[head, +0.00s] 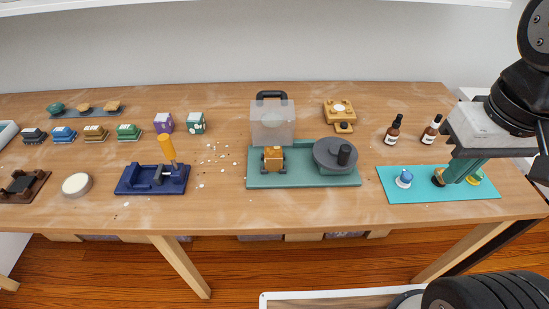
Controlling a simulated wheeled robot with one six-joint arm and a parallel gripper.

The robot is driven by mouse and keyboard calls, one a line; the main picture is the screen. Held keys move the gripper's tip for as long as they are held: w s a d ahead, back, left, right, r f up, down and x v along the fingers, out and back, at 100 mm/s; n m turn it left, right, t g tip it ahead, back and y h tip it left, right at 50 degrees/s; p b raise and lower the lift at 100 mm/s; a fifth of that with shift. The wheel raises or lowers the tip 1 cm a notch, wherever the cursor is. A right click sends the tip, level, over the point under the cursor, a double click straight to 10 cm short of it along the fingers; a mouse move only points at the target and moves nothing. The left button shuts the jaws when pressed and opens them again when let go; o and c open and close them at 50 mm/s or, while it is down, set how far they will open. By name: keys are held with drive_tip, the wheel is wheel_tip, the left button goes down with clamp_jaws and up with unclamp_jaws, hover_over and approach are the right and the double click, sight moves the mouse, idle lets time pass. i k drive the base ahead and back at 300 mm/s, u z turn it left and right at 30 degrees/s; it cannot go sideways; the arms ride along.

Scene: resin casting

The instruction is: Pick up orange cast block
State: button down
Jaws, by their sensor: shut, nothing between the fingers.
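My gripper (452,180) is at the right, with green fingers pointing down over the turquoise mat (396,194). The fingers are shut, with nothing seen between them. A small dark item with an orange-brown part (438,178) is on the mat just left of the fingertips; the fingers partly hide it, and I cannot tell whether they touch it. An orange block-like piece (273,159) is on the green base of the machine in the middle, well left of my gripper. I cannot tell which of these is the orange cast block.
A small blue-topped item (404,179) and a yellow-green one (474,178) flank the gripper on the mat. Two brown bottles (393,132) (431,131) stand behind it. Bare wood lies between mat and machine.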

sight(273, 159)
drive_tip(key=z, duration=2.65)
drive_tip(key=k, duration=1.6)
drive_tip(key=u, duration=1)
